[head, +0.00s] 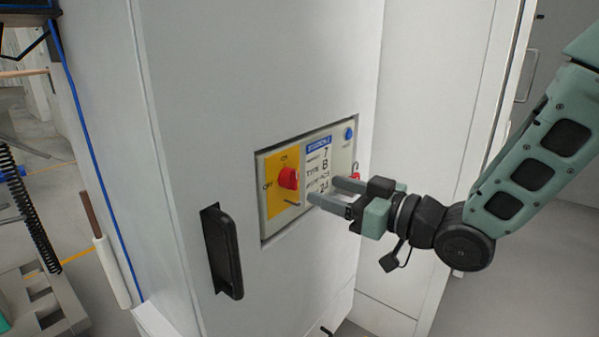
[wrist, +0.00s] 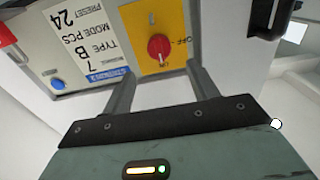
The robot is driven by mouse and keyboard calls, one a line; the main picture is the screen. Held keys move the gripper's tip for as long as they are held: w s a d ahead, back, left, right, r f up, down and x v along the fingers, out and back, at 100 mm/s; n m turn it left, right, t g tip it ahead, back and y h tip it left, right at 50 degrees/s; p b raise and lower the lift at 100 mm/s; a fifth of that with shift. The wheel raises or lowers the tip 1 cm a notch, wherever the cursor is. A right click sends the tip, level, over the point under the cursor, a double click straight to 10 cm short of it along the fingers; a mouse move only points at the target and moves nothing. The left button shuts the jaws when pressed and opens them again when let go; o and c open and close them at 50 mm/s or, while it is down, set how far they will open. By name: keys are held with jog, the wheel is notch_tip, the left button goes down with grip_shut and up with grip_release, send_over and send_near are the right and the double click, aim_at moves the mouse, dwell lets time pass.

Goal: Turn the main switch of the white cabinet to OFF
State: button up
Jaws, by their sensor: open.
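The white cabinet (head: 190,100) has a recessed control panel with a yellow plate (head: 275,205) marked ON at the top and OFF at the left. The main switch, a red rotary knob (head: 288,178), sits on that plate. In the wrist view the knob (wrist: 160,48) is upside down, with ON below it and OFF to its right; its ridge appears lined up with ON. My gripper (head: 322,190) is open and empty, at the panel's right half, to the right of the knob. In the wrist view its fingers (wrist: 162,72) straddle the knob's line, apart from it.
The panel also has a printed label (head: 318,168), a blue button (head: 348,134) and a red part at the right, partly hidden by my gripper. A black door handle (head: 222,252) stands out at the panel's lower left. A pale stand (head: 40,300) is at the far left.

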aim_at(296, 179)
jog(key=x, duration=0.8)
jog(key=c, duration=1)
